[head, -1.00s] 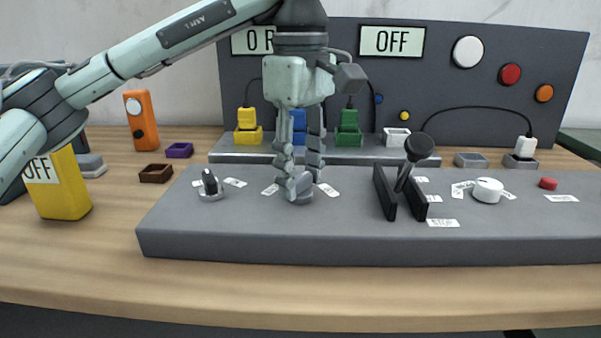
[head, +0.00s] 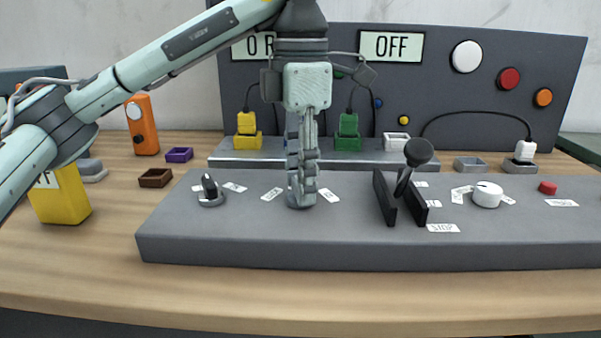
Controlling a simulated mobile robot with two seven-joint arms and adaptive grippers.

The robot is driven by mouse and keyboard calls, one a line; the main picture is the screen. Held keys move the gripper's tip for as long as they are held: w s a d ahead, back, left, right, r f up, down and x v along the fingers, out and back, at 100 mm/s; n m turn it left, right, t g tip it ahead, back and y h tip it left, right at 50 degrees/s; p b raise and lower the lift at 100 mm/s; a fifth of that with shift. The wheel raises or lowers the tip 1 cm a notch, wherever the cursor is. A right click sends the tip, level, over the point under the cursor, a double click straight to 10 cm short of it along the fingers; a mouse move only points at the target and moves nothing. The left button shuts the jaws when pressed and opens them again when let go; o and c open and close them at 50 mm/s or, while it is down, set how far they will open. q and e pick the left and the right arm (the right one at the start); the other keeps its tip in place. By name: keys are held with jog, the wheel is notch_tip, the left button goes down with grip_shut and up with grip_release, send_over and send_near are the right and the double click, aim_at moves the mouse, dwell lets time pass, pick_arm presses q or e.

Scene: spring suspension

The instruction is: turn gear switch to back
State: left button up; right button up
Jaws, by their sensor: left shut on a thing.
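My left gripper (head: 301,192) points straight down over the grey control panel (head: 350,252) in the head view. It is shut on a small grey knob (head: 299,203), which the fingers mostly hide, so its pointing direction cannot be told. White labels lie left (head: 272,194) and right (head: 328,195) of this knob; their print is too small to read surely. To the right, a black lever with a round head (head: 418,152) stands tilted between two black rails. A white label (head: 443,228) reading STOP lies by its near end. My right gripper is not in view.
A dark pointer knob (head: 210,191) stands on the panel's left, a white dial (head: 487,195) and red button (head: 547,188) on its right. Behind are yellow (head: 247,142) and green (head: 348,143) plug blocks and an upright board with an OFF display (head: 392,44).

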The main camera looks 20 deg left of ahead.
pick_arm(q)
jog(key=n, duration=0.4)
jog(key=shift+r+n, duration=0.1)
jog(key=shift+n, duration=2.1)
jog(key=o, duration=1.2)
jog(key=shift+c, duration=0.2)
notch_tip(320, 180, up, 12)
